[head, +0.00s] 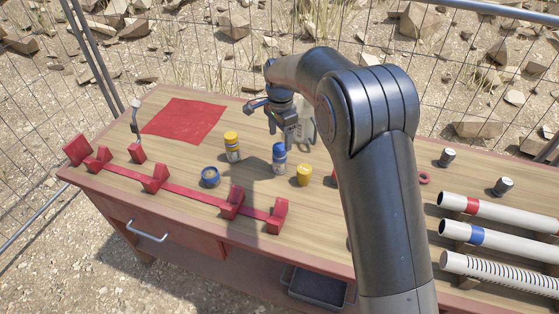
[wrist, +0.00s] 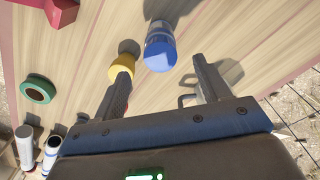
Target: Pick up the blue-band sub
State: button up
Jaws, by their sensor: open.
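A short upright cylinder with blue and pale bands (head: 279,158) stands on the wooden bench top near the middle. It also shows in the wrist view (wrist: 160,47), top centre. My gripper (head: 289,132) is open and points down, just behind and above this cylinder in the head view. In the wrist view its two fingers (wrist: 162,75) are spread, with the cylinder ahead of the gap between them and nothing held. A long white tube with a blue band (head: 477,236) also lies at the right of the bench.
A yellow cup (head: 304,175) stands close to the right of the cylinder. A red rack (head: 155,181) runs along the front left edge.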

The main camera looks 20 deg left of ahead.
aim_at(280, 147)
notch_tip(280, 147, down, 8)
jog(key=shift+a+r, duration=0.1)
jog(key=shift+r, duration=0.1)
jog(key=shift+c, duration=0.3)
jog(key=c, duration=1.2)
jog(key=shift+r, duration=0.1)
jog(key=shift+c, duration=0.4)
